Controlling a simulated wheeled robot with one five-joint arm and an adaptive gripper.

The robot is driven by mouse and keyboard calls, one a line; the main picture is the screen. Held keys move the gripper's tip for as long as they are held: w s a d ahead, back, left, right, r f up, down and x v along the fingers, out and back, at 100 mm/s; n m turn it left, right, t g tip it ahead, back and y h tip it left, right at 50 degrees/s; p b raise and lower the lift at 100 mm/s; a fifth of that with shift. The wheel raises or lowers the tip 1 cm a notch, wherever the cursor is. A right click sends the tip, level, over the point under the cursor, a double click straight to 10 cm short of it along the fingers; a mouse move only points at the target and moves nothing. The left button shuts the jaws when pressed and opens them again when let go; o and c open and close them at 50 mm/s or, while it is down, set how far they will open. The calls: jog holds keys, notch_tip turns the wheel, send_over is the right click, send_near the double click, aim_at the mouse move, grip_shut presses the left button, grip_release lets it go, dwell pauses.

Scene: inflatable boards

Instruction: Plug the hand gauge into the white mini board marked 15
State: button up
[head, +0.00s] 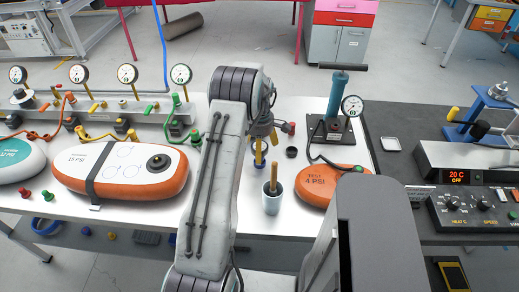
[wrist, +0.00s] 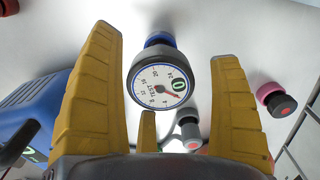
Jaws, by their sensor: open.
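The hand gauge (wrist: 162,84), a round dial with a dark rim and a blue part behind it, is in the wrist view between the yellow fingers of my gripper (wrist: 166,46). The fingers are open, with a visible gap on each side of the gauge. In the head view my gripper (head: 264,142) hangs over the table right of centre; my arm hides much of that area, and I cannot clearly make out the gauge there. The white board (head: 120,166) with orange sides, at left, has small print that looks like 15 PSI and a black valve (head: 158,163).
An orange board (head: 325,188) marked TEST 4 PSI lies at right by a pump (head: 336,105). A cup (head: 271,203) with a wooden handle stands in front of my gripper. A teal-and-white board (head: 18,160) is far left. A gauge rack (head: 95,118) stands behind the white board.

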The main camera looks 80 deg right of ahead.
jog(key=shift+f, duration=0.8)
jog(key=shift+c, duration=0.2)
jog(key=c, duration=1.3)
jog(key=shift+r, duration=0.15)
